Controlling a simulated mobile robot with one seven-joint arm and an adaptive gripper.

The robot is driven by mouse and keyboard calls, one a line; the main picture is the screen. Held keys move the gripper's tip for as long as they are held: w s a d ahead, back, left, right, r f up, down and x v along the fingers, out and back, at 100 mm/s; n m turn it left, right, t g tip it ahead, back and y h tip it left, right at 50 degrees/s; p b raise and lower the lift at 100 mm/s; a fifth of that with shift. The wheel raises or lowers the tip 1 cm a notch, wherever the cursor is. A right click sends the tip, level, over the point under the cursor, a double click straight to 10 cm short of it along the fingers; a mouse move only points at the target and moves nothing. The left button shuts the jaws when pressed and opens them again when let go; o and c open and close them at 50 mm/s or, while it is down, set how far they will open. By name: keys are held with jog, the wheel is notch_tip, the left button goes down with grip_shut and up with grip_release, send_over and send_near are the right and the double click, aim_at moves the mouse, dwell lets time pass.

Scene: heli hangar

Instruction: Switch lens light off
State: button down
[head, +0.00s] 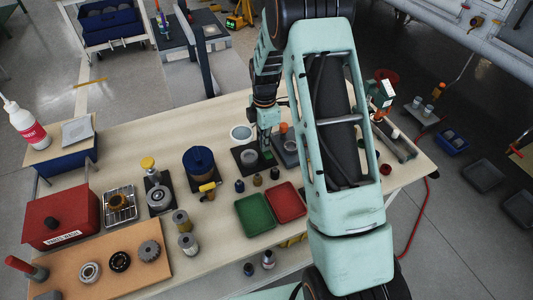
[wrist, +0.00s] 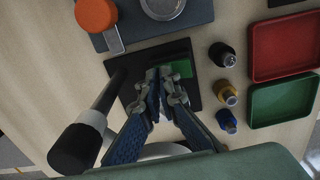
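The lens light stands on a black base plate (wrist: 192,88), with a dark and grey post (wrist: 98,125) and a pale round lens head (head: 241,132). In the wrist view my gripper partly hides a white curved part of it. A green switch-like block (wrist: 181,68) sits on the plate and also shows in the head view (head: 268,154). My gripper (wrist: 165,73) points down over the plate with its tips together, just left of the green block. It looks empty. I cannot tell whether the tips touch the block or whether the lamp is lit.
Several small bottles (wrist: 227,93) stand right of the plate. The green tray (head: 254,214) and red tray (head: 289,203) lie nearer. A dark mat with an orange-topped item (wrist: 96,14) is on the other side. A blue-lidded pot (head: 200,162) stands left.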

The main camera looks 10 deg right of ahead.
jog(key=shift+s+f, duration=0.15)
jog(key=shift+r+p, duration=2.05)
jog(key=shift+r, duration=1.5)
jog(key=shift+d, duration=0.1)
